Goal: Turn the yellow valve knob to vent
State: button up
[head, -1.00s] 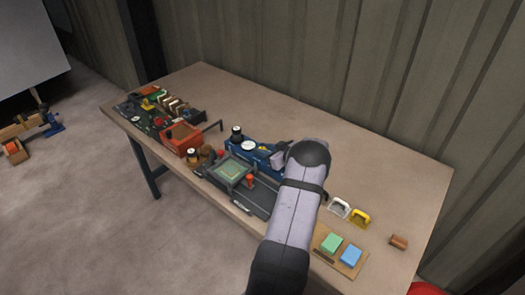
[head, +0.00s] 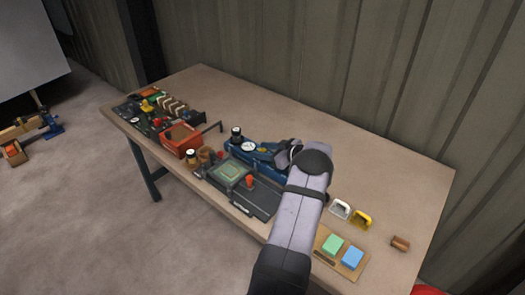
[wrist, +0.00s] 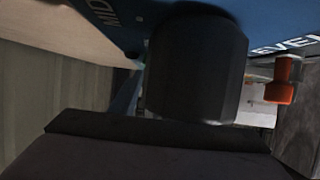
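A blue unit (head: 232,147) with a round white gauge (head: 249,147) and a black-topped post stands at mid-table. The unit fills the top of the wrist view as a blue face (wrist: 160,10) lettered "MID" and "EVEL". My gripper (head: 284,157) is at the right part of this unit, largely hidden by my wrist. In the wrist view a large dark block blocks the middle, and I cannot tell its finger gap. A small yellow piece (head: 147,105) sits on a dark board at the far left; I cannot tell whether it is the valve knob. No yellow knob shows near my gripper.
A grey tray (head: 262,201) with an orange-red peg (head: 250,182) lies in front of the unit. An orange box (head: 180,141) is to its left. White (head: 341,209) and yellow (head: 361,219) handles and a board with green and blue blocks lie right. The table's back is clear.

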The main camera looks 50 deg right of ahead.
jog(key=shift+s, duration=0.1)
jog(key=shift+b+v, duration=1.05)
jog(key=shift+v, duration=2.55)
